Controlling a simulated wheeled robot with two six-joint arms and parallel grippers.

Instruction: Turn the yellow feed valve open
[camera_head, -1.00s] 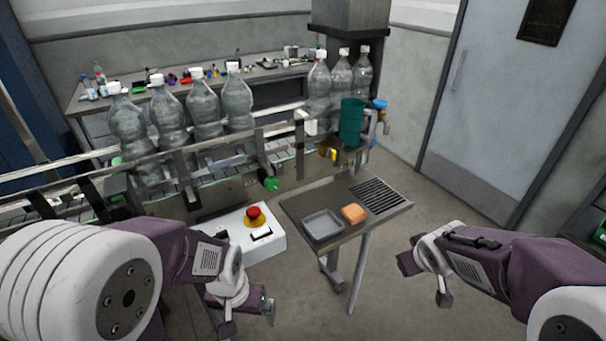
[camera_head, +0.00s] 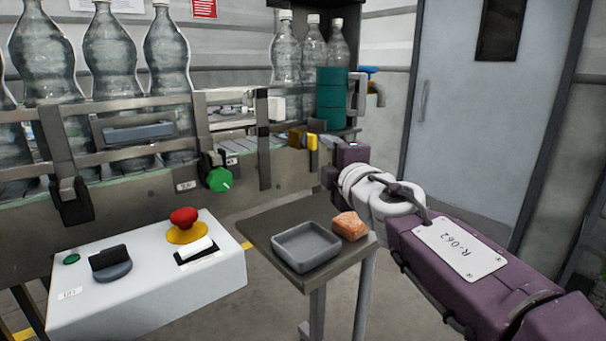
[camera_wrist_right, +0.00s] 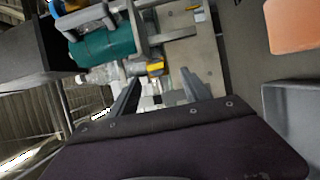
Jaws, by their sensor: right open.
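The yellow feed valve (camera_head: 312,142) is a small yellow handle on a brass-coloured body at the conveyor's front side, below the green cylinder. My right gripper (camera_head: 335,166) is just right of and in front of it in the head view, its fingers partly hidden by its own wrist. In the right wrist view the open, empty fingers (camera_wrist_right: 161,88) point toward the yellow valve handle (camera_wrist_right: 155,68), which lies beyond the tips and between their lines. I see no contact. My left gripper is out of view.
A side table (camera_head: 258,222) holds a grey tray (camera_head: 306,246) and an orange block (camera_head: 349,226), below my right arm. The green cylinder (camera_head: 331,95) stands above the valve. A green knob (camera_head: 220,179) and a control box with a red button (camera_head: 183,217) are to the left.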

